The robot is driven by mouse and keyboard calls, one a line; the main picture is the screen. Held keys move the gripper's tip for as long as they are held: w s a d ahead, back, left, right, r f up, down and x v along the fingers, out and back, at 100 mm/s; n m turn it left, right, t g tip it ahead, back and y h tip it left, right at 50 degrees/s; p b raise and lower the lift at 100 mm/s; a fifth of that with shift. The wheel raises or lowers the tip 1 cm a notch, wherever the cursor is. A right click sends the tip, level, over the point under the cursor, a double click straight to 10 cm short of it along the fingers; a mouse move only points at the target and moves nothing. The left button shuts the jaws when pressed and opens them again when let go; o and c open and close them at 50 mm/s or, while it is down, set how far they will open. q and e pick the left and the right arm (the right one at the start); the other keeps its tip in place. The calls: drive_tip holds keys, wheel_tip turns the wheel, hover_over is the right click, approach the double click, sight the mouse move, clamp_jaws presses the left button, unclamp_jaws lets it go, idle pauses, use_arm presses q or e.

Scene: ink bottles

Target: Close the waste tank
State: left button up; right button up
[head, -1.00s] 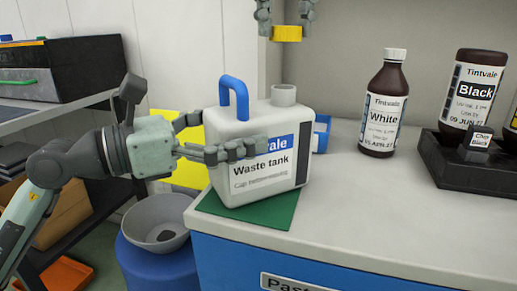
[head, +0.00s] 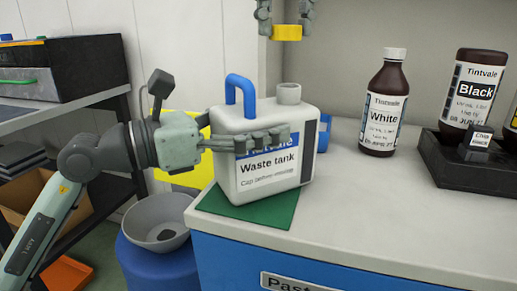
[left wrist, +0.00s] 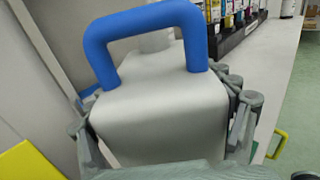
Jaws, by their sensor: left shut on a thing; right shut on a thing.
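The waste tank (head: 265,190) is a white jug with a blue handle (head: 240,88) and an uncapped grey neck (head: 289,94). It stands upright over the green mat (head: 255,212) at the counter's left corner. My left gripper (head: 245,138) is shut on the tank's body, one finger across the label; the left wrist view shows its fingers on both sides of the tank (left wrist: 160,110). My right gripper (head: 286,16) is shut on the yellow cap (head: 287,33), held above the neck and apart from it.
A brown White bottle (head: 384,110) stands to the right on the counter. A black rack (head: 465,170) with a Black bottle (head: 475,90) is further right. A grey bowl (head: 150,218) sits on a blue drum (head: 155,262) left of the counter.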

use_arm(q)
drive_tip(key=c, duration=0.5)
use_arm(e)
hover_over(289, 86)
wheel_tip(289, 86, down, 5)
drive_tip(key=shift+w+r, duration=0.1)
drive_tip(key=shift+w, duration=0.05)
use_arm(q)
drive_tip(key=shift+f, duration=0.1)
use_arm(e)
drive_tip(key=shift+f, duration=0.2)
drive_tip(key=shift+f, duration=0.8)
drive_tip(key=shift+f, duration=0.55)
